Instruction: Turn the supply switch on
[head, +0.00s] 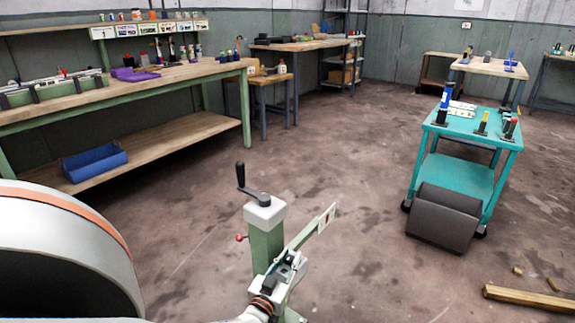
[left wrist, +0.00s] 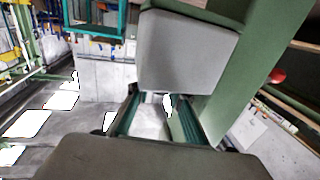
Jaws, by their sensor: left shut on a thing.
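A green machine post (head: 266,245) with a pale grey top (head: 265,211) stands in front of me. It has a black crank (head: 246,185), a red knob (head: 240,238) and a flat plate (head: 327,217) on an arm to the right. My left gripper (head: 288,266) is at the post's near right side, below the grey top. In the left wrist view, my left gripper (left wrist: 152,98) points at a grey block (left wrist: 187,52) beside a green upright (left wrist: 262,60). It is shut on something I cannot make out. I cannot tell which part is the supply switch. My right gripper is out of view.
A long workbench (head: 185,77) with a blue bin (head: 94,163) on its lower shelf stands at left. A teal cart (head: 470,178) with a dark box (head: 445,216) stands at right. Wooden beams (head: 528,297) lie at lower right. The floor between is clear.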

